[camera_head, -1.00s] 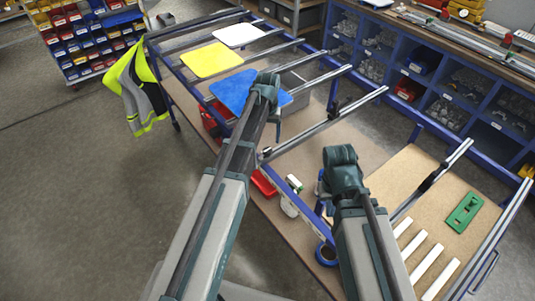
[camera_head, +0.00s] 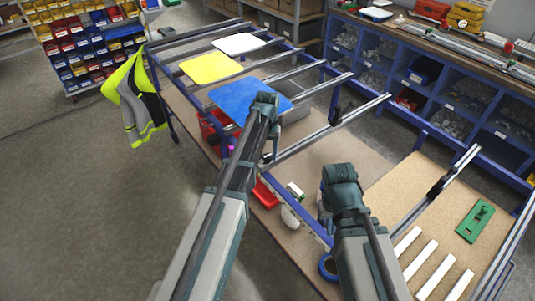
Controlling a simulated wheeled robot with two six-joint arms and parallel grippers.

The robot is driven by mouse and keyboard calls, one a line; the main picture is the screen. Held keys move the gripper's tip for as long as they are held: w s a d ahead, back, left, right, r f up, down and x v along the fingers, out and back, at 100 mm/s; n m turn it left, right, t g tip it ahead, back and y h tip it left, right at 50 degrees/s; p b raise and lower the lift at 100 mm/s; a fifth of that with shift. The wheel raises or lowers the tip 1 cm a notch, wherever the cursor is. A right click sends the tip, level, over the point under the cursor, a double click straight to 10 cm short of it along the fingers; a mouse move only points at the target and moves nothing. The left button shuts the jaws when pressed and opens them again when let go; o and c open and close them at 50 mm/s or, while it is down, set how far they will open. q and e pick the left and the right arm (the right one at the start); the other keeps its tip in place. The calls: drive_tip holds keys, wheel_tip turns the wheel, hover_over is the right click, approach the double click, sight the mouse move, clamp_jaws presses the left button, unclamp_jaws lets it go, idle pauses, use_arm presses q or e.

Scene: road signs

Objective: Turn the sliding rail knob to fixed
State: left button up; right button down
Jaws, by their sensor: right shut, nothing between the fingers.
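Several metal rails on a blue frame cross the work table. A black knob-like part (camera_head: 335,115) sits at one middle rail (camera_head: 330,130), and another black part (camera_head: 437,187) sits on the right rail (camera_head: 455,168). I cannot tell which is the sliding rail knob or how it is turned. My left gripper (camera_head: 263,104) is over the near corner of the blue sign (camera_head: 240,94), apart from both black parts; its fingers do not show clearly. My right gripper (camera_head: 339,174) is shut and empty, between the middle rail and the right rail, touching neither black part.
A yellow sign (camera_head: 210,67) and a white sign (camera_head: 238,43) lie on the far rails. A green part (camera_head: 475,220) and white strips (camera_head: 428,263) lie on the right board. Red bins (camera_head: 265,194) and blue tape (camera_head: 327,267) are near the front edge.

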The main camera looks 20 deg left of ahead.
use_arm(q)
clamp_jaws()
drive_tip(key=m, duration=0.8)
drive_tip(key=shift+m, duration=0.4)
drive_tip(key=m, duration=0.4)
drive_tip(key=shift+m, duration=2.5)
